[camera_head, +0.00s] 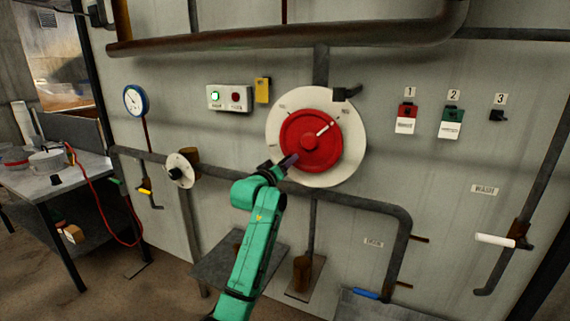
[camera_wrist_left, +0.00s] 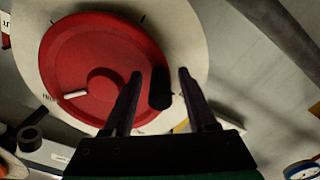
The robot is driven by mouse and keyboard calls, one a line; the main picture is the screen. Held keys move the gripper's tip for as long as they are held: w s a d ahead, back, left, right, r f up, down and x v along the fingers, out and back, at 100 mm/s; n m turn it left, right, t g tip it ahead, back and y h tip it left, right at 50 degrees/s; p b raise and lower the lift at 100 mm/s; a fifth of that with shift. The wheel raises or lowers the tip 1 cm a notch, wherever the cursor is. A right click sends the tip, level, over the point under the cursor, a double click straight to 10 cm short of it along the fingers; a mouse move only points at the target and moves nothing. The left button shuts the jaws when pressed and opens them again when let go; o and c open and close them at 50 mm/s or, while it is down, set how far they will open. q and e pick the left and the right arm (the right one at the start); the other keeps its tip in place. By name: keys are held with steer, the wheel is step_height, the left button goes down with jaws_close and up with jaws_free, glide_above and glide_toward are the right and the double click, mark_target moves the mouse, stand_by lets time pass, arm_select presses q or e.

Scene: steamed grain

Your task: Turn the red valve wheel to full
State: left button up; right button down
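The red valve wheel (camera_head: 311,155) is mounted on a round white dial plate (camera_head: 349,112) on the wall. A white pointer line on the wheel (camera_head: 323,129) points to the upper right in the head view. Dial lettering is too small to read. My left gripper (camera_head: 291,160) is at the wheel's lower left edge. In the left wrist view, its two dark fingers (camera_wrist_left: 160,74) are apart over the red wheel (camera_wrist_left: 85,50). A dark knob (camera_wrist_left: 160,90) at the wheel's rim shows between them, with gaps on both sides. My right gripper is not in view.
A smaller white dial (camera_head: 180,170) sits left on a pipe, below a gauge (camera_head: 135,100). A switch box (camera_head: 229,98) and a yellow tag (camera_head: 262,90) are above left. Pipes run above and below the wheel. A workbench (camera_head: 50,182) stands at the left.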

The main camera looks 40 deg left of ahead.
arm_select(q)
steer(key=shift+s, duration=0.1)
steer(key=shift+s+d, duration=0.1)
steer(key=shift+s, duration=0.15)
steer(key=b+v, duration=0.4)
steer(key=v, duration=1)
steer(key=shift+b, duration=0.3)
steer(key=shift+w, duration=0.15)
